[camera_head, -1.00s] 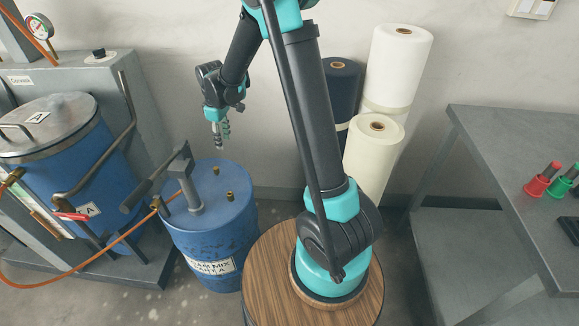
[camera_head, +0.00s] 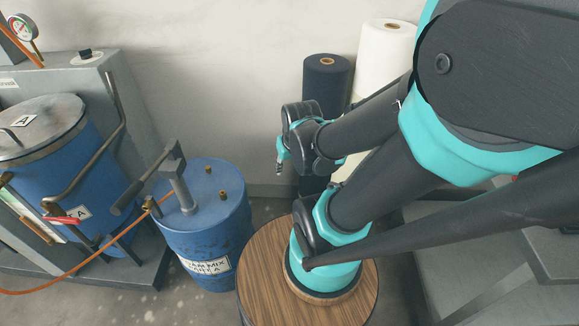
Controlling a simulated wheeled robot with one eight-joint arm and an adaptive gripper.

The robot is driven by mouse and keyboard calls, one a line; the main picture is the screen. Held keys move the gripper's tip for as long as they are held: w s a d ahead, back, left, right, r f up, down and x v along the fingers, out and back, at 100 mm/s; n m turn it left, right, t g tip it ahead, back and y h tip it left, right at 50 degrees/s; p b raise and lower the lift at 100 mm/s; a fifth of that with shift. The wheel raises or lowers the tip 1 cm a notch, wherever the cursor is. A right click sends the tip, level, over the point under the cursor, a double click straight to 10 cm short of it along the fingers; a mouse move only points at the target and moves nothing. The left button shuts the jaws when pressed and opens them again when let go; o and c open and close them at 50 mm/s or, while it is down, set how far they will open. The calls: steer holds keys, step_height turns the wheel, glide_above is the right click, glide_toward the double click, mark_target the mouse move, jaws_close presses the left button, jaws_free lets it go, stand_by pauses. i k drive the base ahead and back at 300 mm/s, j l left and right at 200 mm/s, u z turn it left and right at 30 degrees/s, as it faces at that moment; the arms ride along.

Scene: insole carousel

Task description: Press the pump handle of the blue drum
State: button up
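The blue drum (camera_head: 205,232) stands on the floor left of my round wooden-topped base, with a white label on its front. The pump (camera_head: 180,190) rises from its lid, and its dark pump handle (camera_head: 142,182) slants down to the left from the pump head. My gripper (camera_head: 279,168) hangs in the air to the right of the drum, apart from the pump and its handle. It is small and partly hidden by my wrist, so I cannot tell whether its fingers are open.
A larger lidded blue tank (camera_head: 50,150) on a grey machine stands at the left. An orange hose (camera_head: 95,245) runs from the pump across the floor. A dark roll (camera_head: 326,80) and a white roll (camera_head: 383,60) stand behind my arm. Wall space above the drum is clear.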

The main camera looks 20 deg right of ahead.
mark_target(117, 209)
steer(key=u, duration=0.95)
